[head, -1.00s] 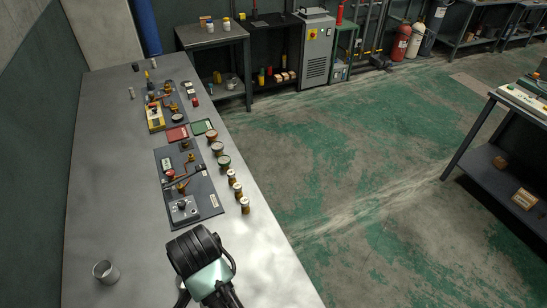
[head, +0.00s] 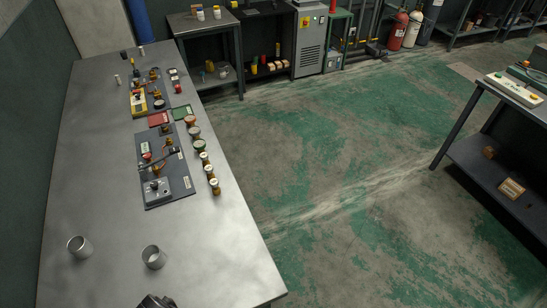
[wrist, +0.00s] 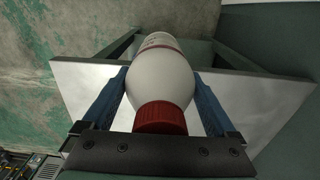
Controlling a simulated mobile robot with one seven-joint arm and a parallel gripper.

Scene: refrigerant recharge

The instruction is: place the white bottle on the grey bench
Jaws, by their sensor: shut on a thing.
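My gripper (wrist: 160,82) is shut on a white bottle (wrist: 160,70) with a red ribbed cap (wrist: 160,117), its blue fingers on either side. The cap faces the wrist camera and the bottle's far end points away over a pale grey bench top (wrist: 80,85). I cannot tell whether the bottle touches that top. A long grey metal bench (head: 105,200) fills the left of the head view. The gripper and held bottle are not visible there; only a dark part of my arm shows at the bottom edge.
Two open metal cups (head: 79,246) (head: 153,257) stand on the long bench's near part. A smaller grey bench (head: 190,24) stands behind. The floor (head: 330,150) to the right is open.

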